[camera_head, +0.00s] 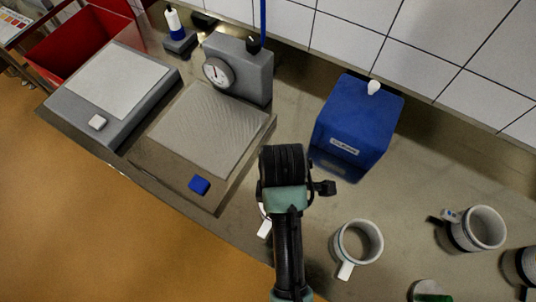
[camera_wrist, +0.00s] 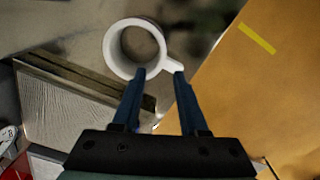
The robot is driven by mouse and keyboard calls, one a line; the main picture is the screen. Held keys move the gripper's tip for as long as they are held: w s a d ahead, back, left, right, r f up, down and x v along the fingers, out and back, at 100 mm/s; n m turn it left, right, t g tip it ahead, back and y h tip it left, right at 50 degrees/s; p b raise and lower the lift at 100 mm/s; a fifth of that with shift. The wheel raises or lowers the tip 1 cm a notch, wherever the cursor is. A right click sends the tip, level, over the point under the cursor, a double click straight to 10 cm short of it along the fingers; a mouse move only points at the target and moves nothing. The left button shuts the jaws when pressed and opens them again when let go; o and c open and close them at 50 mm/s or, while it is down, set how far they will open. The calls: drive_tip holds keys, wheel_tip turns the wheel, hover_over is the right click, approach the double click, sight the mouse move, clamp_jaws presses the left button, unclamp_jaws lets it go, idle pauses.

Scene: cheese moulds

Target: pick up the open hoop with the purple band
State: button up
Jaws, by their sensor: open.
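My gripper (camera_wrist: 158,74) is open in the wrist view, its two dark blue fingers apart. A white open hoop (camera_wrist: 113,48) with a side handle (camera_wrist: 172,62) stands beyond the fingertips. The handle lies between and just past the tips, and I cannot tell if they touch. In the head view my arm hides most of this hoop, and only its white handle (camera_head: 265,229) and a bit of rim show. Another open hoop (camera_head: 344,251) stands right of my arm, and a further hoop (camera_head: 488,231) stands at the right. No purple band can be made out on any of them.
A blue box (camera_head: 350,130) stands behind my arm at the wall. A grooved board (camera_head: 200,130) with a small blue block (camera_head: 199,186), a dial gauge unit (camera_head: 250,75) and a grey scale (camera_head: 110,85) fill the left. Another hoop (camera_head: 516,266) sits at the right edge.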

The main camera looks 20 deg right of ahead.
drive_tip(key=f, duration=0.4)
drive_tip(key=s+f, duration=0.1)
drive_tip(key=f, duration=0.2)
drive_tip(key=shift+d+f+p, duration=0.15)
drive_tip(key=shift+f+p, duration=0.05)
drive_tip(key=shift+f, duration=0.75)
drive_tip(key=shift+d+f+p, duration=0.2)
drive_tip(key=shift+f, duration=0.7)
drive_tip(key=shift+d+f+p, duration=0.15)
drive_tip(key=shift+f+p, duration=0.05)
drive_tip(key=shift+f, duration=0.75)
clamp_jaws()
